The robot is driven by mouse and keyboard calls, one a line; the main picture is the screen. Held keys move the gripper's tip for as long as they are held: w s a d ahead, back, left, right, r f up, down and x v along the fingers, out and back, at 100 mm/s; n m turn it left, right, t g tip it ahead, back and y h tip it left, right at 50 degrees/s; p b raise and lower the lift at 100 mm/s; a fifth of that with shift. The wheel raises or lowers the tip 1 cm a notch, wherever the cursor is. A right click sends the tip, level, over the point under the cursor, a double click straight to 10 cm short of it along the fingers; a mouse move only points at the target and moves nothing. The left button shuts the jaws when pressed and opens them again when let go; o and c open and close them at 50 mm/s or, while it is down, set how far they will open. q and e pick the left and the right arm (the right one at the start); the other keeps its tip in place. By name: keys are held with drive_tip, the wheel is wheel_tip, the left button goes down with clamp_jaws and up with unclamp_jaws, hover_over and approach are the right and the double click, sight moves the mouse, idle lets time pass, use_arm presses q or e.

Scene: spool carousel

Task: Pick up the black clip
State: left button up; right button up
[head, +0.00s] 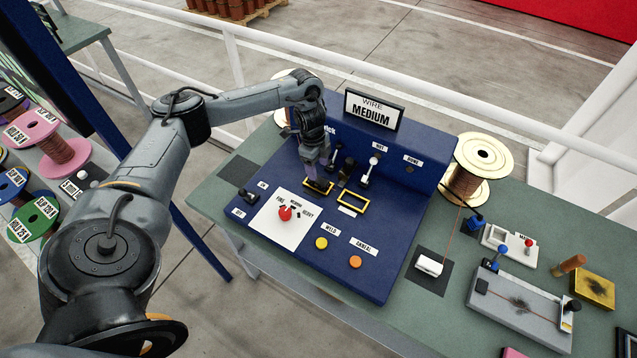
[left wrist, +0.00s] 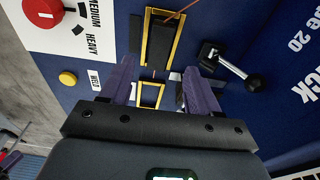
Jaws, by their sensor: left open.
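My left gripper (head: 318,184) points down over the blue control panel, just above the left of two yellow-edged frames. Its purple fingers (left wrist: 159,88) are spread apart in the left wrist view, with nothing held between them. A black block (left wrist: 163,45) lies in the upper yellow frame (left wrist: 148,38) there, ahead of the fingers, with a thin copper wire running to it. A smaller yellow frame (left wrist: 152,95) shows between the fingers. I cannot tell for sure which black piece is the clip. My right gripper is not in view.
Black-based levers (head: 371,172) stand just behind the frames. The panel (head: 300,257) carries a red dial (head: 285,213), a yellow button (head: 321,243) and an orange button (head: 355,262). A wire spool (head: 466,183) stands to the right. A "WIRE MEDIUM" sign (head: 373,109) rises behind.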

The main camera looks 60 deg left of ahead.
sight(319, 179)
use_arm(q)
drive_tip(key=shift+d+f+p, duration=0.15)
drive_tip(key=shift+f+p, duration=0.15)
drive_tip(key=shift+f, duration=2.5)
drive_tip(key=shift+c, duration=0.2)
clamp_jaws()
drive_tip(key=shift+r, duration=0.2)
